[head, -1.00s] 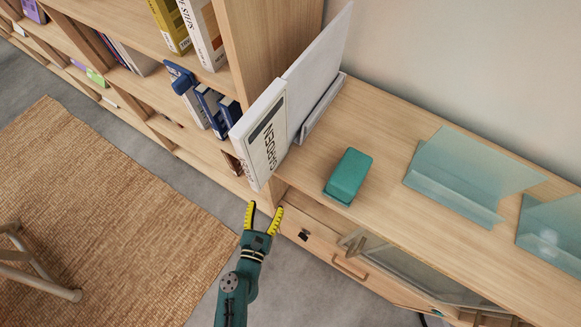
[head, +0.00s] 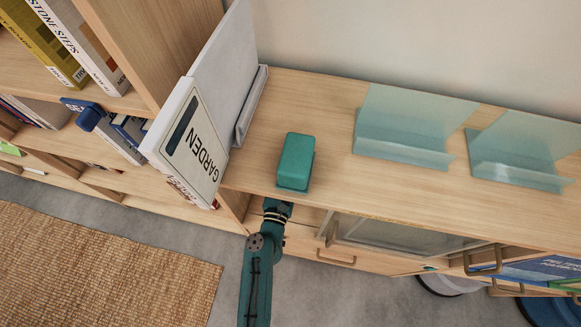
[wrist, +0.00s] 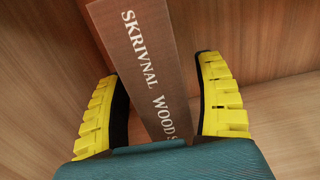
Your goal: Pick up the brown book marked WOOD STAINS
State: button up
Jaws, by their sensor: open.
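The brown book (wrist: 150,65) shows in the wrist view, its spine lettered SKRIVNAL and WOOD S, the rest cut off by my gripper's body. It stands tilted in a wooden compartment. My gripper (wrist: 165,100) is open, with one yellow-padded finger on each side of the spine. The right finger is close to the book; I cannot tell whether either touches it.
The cabinet top (head: 325,180) overhangs my arm. A white GARDEN book (head: 190,143) stands to the left, and clear stands (head: 405,140) to the right. Wooden walls (wrist: 260,40) enclose the compartment.

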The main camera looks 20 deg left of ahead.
jog(key=w, duration=0.3)
jog(key=shift+w+a+r, duration=0.1)
jog(key=shift+w+a, duration=0.05)
grip_shut()
jog(key=shift+w+r, duration=0.1)
jog(key=shift+r, duration=0.2)
